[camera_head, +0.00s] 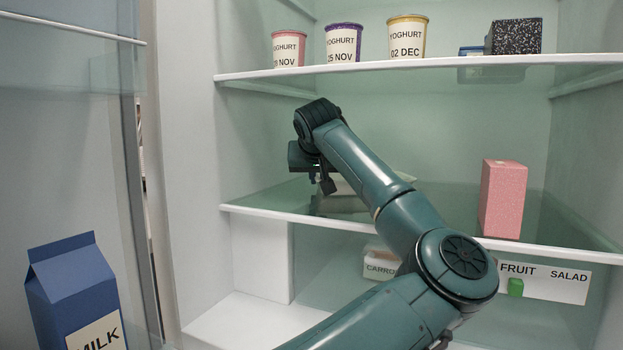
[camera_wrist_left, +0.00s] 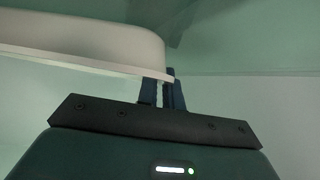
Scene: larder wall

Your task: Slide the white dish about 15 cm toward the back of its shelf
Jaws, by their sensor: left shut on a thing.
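The white dish (camera_wrist_left: 90,38) fills the upper left of the left wrist view, with its flat rim running down to the right. In the head view it is mostly hidden behind my arm; a pale part of it (camera_head: 343,187) shows on the middle shelf (camera_head: 275,198). My left gripper (camera_head: 325,183) is at the dish's left side, over that shelf. In the left wrist view its two dark fingers (camera_wrist_left: 163,90) are shut on the corner of the dish's rim. My right gripper is in neither view.
A pink carton (camera_head: 503,199) stands on the same shelf at the right. Yoghurt cups (camera_head: 344,43) and a dark speckled box (camera_head: 514,36) are on the shelf above. A carrot box (camera_head: 378,262) and a fruit salad label (camera_head: 560,282) show below. A blue milk carton (camera_head: 75,290) stands at lower left.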

